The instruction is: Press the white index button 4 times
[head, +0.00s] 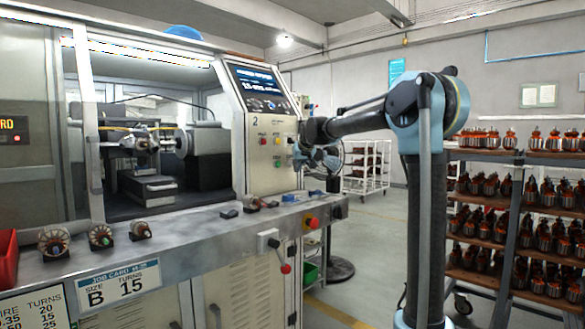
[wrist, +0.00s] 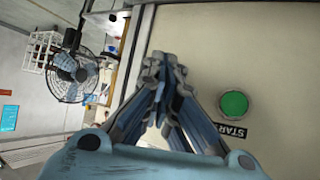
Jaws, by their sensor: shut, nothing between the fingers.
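My gripper (head: 318,157) is at the right edge of the winding machine's sloped control panel (head: 257,178). In the wrist view my gripper (wrist: 164,66) has its fingers together, with nothing between them, in front of the pale panel face. A green button (wrist: 233,104) with a START label is to the right of the fingers; it also shows in the head view (head: 277,163). A red button (head: 263,141) and a yellow button (head: 276,141) are above it in the head view. I cannot make out the white index button; my gripper may hide it.
The display screen (head: 260,87) is above the buttons. A grey bench (head: 190,232) below holds several armatures, and a red button (head: 312,222) is on its front. A rack of armatures (head: 510,155) stands at right. A fan (wrist: 75,75) is beyond the panel edge.

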